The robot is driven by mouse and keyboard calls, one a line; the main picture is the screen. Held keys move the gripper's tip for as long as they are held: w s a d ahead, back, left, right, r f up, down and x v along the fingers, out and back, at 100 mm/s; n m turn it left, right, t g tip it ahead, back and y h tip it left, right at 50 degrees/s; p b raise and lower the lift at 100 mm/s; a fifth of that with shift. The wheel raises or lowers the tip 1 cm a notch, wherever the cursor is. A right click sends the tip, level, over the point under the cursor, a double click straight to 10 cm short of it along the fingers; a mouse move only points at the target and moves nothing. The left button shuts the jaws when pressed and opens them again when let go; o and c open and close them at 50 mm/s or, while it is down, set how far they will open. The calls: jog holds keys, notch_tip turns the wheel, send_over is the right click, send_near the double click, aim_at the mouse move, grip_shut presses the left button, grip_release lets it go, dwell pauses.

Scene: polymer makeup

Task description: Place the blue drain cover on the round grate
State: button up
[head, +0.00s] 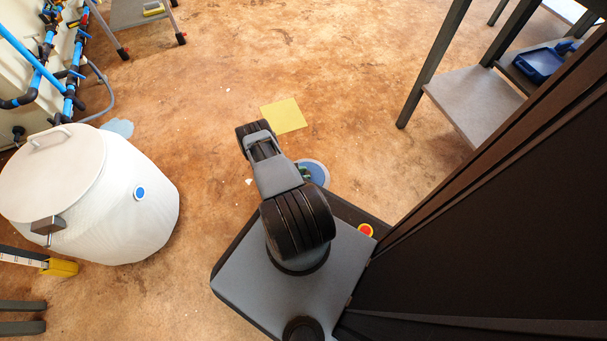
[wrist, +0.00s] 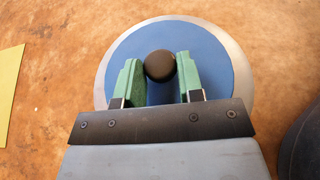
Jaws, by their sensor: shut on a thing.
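The blue drain cover (wrist: 217,60) is a flat blue disc with a black round knob in the middle. My gripper (wrist: 158,66) has its green fingers shut on the knob from both sides. A silver-grey ring, seemingly the rim of the round grate (wrist: 108,57), shows around the disc in the wrist view. The disc looks roughly centred within it. I cannot tell whether the disc touches the grate or hangs just above it. In the head view the cover (head: 314,169) shows partly behind my arm, and my gripper is mostly hidden there.
A yellow square (head: 283,116) lies flat on the brown floor nearby. A large white lidded drum (head: 120,205) stands at the left, with blue pipes behind it. A grey shelf unit (head: 470,95) stands at the right. The floor between is mostly clear.

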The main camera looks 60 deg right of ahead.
jog(key=o, duration=1)
jog(key=shift+r, duration=0.1)
jog(key=p+v, duration=0.3)
jog(key=v, duration=0.9)
jog(key=w+a+r+m+t+y, duration=0.15)
jog(key=w+r, duration=0.25)
jog(key=r, duration=0.6)
jog(key=w+a+r+m+y, duration=0.2)
jog(key=w+a+r+m, duration=0.15)
jog(key=r, duration=0.55)
jog(key=w+a+r+m+t+y, duration=0.15)
jog(key=w+r, duration=0.25)
jog(key=r, duration=0.6)
jog(key=s+a+r+m+t+y, duration=0.1)
jog(key=s+a+r+t+y, duration=0.1)
jog(key=s+a+r, duration=0.2)
jog(key=s+a+r+m+t+y, duration=0.1)
jog(key=s+a+r+t+y, duration=0.1)
jog(key=a+r, duration=0.5)
jog(key=s+a+r+m+t+y, duration=0.1)
jog(key=s+a+r+t, duration=0.3)
jog(key=r, duration=0.7)
jog(key=s+a+m, duration=0.1)
jog(key=s+a, duration=0.1)
jog(key=shift+s+y, duration=0.3)
jog(key=shift+y, duration=0.1)
